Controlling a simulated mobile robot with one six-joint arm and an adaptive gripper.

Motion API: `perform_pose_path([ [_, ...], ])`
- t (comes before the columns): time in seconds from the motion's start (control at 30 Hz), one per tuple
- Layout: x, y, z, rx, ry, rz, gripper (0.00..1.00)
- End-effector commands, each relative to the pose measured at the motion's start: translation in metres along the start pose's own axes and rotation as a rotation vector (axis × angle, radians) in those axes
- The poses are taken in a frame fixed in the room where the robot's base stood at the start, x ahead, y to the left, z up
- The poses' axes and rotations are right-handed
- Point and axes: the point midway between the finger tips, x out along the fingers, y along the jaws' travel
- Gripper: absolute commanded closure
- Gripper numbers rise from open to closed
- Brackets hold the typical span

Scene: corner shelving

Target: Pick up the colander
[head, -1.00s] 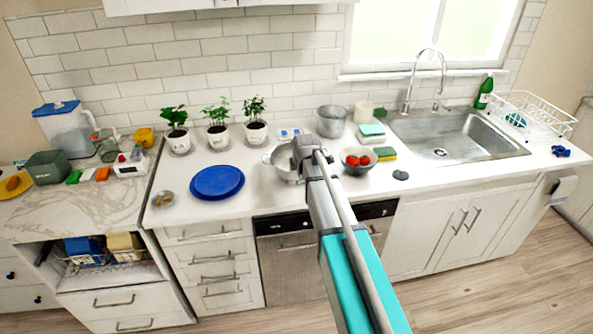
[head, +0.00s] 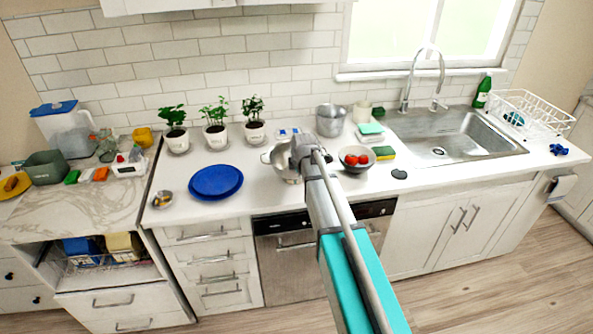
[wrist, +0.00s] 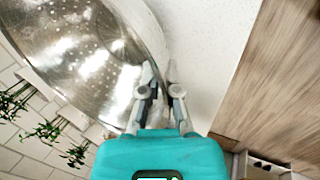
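The colander (head: 281,162) is a shiny metal bowl with small holes, on the white counter near its front edge. My arm partly hides it in the head view. In the wrist view the colander (wrist: 75,55) fills the upper left, its perforated inside facing the camera. My gripper (wrist: 160,78) is at its rim, one finger over the inside and one on the outer side. The fingers are close together with the rim between them. My arm covers the gripper's fingertips in the head view.
A bowl of red tomatoes (head: 355,159) stands close to the right of the colander. Blue plates (head: 215,182) lie to the left. A metal pot (head: 330,120) and potted plants (head: 215,134) stand behind. The sink (head: 455,140) is farther right.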

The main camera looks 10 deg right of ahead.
Motion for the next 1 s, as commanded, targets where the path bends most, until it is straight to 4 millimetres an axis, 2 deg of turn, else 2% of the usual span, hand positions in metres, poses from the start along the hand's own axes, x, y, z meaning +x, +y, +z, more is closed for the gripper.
perform_pose_path([
  [0.27,-0.004,0.002,0.0,0.0,0.0,0.0,1.0],
  [0.57,-0.021,0.009,0.0,0.001,0.0,0.0,1.0],
  [0.7,-0.034,0.015,0.001,0.001,0.0,0.0,1.0],
  [1.0,-0.078,0.002,0.011,0.0,0.0,0.0,1.0],
])
